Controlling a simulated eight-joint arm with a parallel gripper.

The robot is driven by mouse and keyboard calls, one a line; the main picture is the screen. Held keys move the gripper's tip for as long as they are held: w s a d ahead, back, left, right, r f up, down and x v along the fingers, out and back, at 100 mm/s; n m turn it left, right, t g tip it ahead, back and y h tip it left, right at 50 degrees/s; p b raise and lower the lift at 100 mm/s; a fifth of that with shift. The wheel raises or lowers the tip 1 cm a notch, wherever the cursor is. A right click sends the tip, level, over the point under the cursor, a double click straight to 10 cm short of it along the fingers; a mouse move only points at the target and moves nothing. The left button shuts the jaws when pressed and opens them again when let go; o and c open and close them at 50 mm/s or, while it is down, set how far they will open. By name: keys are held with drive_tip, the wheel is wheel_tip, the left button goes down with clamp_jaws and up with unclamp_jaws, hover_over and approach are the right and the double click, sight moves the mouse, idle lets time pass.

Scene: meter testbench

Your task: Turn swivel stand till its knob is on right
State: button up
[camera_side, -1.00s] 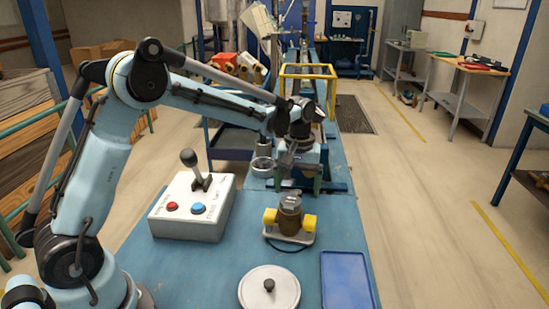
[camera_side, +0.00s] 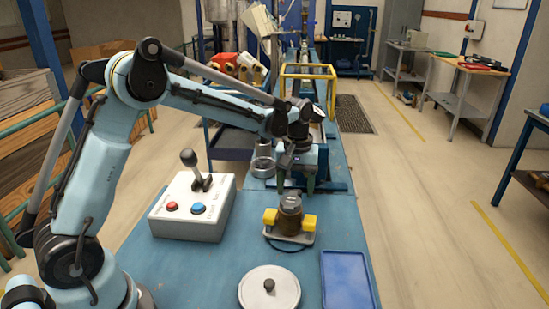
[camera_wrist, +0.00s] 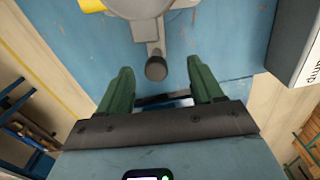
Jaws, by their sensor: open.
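The swivel stand (camera_side: 289,238) is on the blue bench and bears a brown metal body (camera_side: 290,214) with yellow blocks at its sides. In the wrist view the round grey stand (camera_wrist: 140,8) shows at the top edge, with a short arm ending in a dark knob (camera_wrist: 156,68). My gripper (camera_side: 298,191) is open behind the stand, fingers down. In the wrist view the knob appears between the green fingertips (camera_wrist: 160,75), touching neither; the height gap cannot be told.
A white control box (camera_side: 190,207) with a lever and red and blue buttons stands left of the stand. A round pale lid (camera_side: 254,290) and a blue tray (camera_side: 346,280) lie in front. A yellow frame (camera_side: 307,72) rises behind my gripper.

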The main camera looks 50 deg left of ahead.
drive_tip(key=shift+s+a, duration=0.4)
drive_tip(key=shift+a, duration=0.05)
idle(0.3)
drive_tip(key=o, duration=0.4)
drive_tip(key=shift+o, duration=0.2)
drive_tip(key=shift+r, duration=0.1)
drive_tip(key=shift+r, duration=2.65)
drive_tip(key=shift+w+d+r, duration=0.3)
drive_tip(key=shift+r, duration=0.3)
drive_tip(key=shift+w+d+r, duration=0.25)
drive_tip(key=shift+d+r, duration=0.05)
drive_tip(key=shift+r, duration=0.3)
drive_tip(key=shift+f, duration=2.8)
